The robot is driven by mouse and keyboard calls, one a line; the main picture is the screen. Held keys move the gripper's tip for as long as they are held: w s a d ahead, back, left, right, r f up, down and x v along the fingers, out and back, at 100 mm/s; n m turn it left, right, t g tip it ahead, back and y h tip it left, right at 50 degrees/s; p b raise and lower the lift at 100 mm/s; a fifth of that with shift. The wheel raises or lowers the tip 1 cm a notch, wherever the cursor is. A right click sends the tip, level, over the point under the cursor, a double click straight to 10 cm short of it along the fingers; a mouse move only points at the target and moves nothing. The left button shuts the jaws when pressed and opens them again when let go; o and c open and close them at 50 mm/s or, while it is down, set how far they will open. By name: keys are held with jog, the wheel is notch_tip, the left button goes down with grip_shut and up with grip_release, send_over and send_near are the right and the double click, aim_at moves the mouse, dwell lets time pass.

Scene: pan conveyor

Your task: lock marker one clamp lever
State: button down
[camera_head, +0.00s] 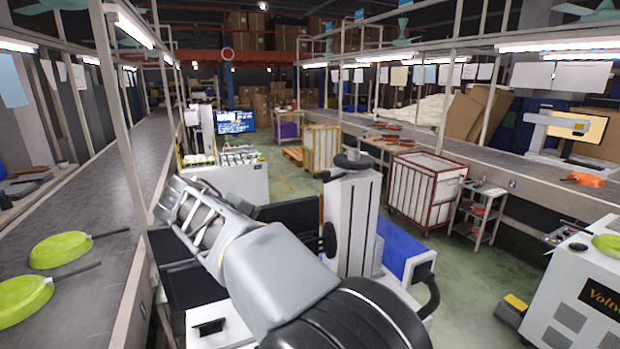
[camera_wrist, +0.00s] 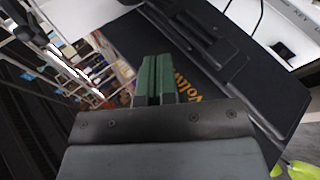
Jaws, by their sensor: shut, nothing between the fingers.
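My gripper shows in the wrist view as two green fingers (camera_wrist: 154,80) pressed together with nothing between them. A dark panel with orange "Volt" lettering (camera_wrist: 188,90) lies beyond the fingertips, and a long black bar-like part (camera_wrist: 205,45) runs beside it; I cannot tell whether they touch. In the head view my arm reaches up and left, and its fingertips are not clear. A white upright machine column (camera_head: 352,225) with a black handwheel on top (camera_head: 353,160) stands just beyond my arm. I cannot surely pick out the clamp lever in either view.
Two lime-green pans (camera_head: 60,250) (camera_head: 22,298) lie on the left conveyor (camera_head: 100,215). A white-panelled red cart (camera_head: 425,190) stands behind the column. Green floor (camera_head: 460,290) is open at centre right.

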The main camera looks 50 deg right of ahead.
jog(key=w+d+r+m+g+h, duration=0.5)
jog(key=w+r+g+h, duration=0.1)
jog(key=r, duration=0.4)
jog(key=shift+w+h+b, duration=0.15)
jog(key=shift+h+b, duration=0.15)
jog(key=shift+b, duration=0.15)
jog(key=shift+d, duration=0.15)
jog(key=s+d+f+p, duration=0.1)
jog(key=s+d+p, duration=0.2)
jog(key=s+d, duration=0.4)
jog(key=shift+d, duration=1.95)
